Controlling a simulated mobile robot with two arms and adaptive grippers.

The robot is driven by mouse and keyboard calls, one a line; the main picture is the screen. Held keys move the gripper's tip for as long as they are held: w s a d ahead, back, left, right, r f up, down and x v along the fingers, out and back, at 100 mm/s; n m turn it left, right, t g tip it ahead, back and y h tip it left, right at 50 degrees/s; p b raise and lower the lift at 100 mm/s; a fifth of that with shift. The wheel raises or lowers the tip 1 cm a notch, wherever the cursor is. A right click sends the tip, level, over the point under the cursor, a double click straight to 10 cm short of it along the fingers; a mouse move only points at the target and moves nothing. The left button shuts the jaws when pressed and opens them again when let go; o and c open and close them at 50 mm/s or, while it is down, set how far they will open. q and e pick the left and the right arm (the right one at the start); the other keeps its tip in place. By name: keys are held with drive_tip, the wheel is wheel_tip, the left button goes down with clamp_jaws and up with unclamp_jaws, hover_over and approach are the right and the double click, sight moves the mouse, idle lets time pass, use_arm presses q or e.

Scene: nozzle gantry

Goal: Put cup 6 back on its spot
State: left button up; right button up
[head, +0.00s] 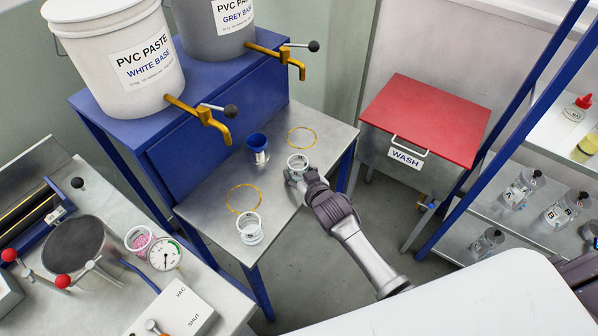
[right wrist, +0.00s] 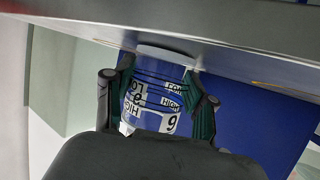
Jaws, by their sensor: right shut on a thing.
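My right gripper (head: 297,174) is shut on a small clear cup (head: 298,160) over the right front edge of the metal table (head: 215,190). In the right wrist view the held cup (right wrist: 155,105) sits between both fingers. Its labels read LOW and HIGH, with a digit that looks like 6 or 9. One yellow ring (head: 302,138) on the tabletop lies just behind the held cup and is empty. Another yellow ring (head: 243,199) lies farther left and is also empty. I cannot tell whether the cup touches the table. My left gripper is not in view.
A blue cup (head: 258,148) and a white-rimmed cup (head: 250,230) stand on the same table. Brass taps (head: 205,120) of two paste buckets (head: 115,60) overhang it. A red-lidded wash bin (head: 425,120) stands right. A pink-filled cup (head: 138,239) and gauge (head: 164,254) are at lower left.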

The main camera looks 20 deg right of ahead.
drive_tip(key=shift+f, duration=0.15)
drive_tip(key=o, duration=1.1)
drive_tip(key=shift+s+r, duration=0.1)
drive_tip(key=shift+r, duration=0.15)
drive_tip(key=v, duration=1.1)
drive_tip(key=shift+s+r, duration=0.15)
drive_tip(key=shift+s, duration=0.2)
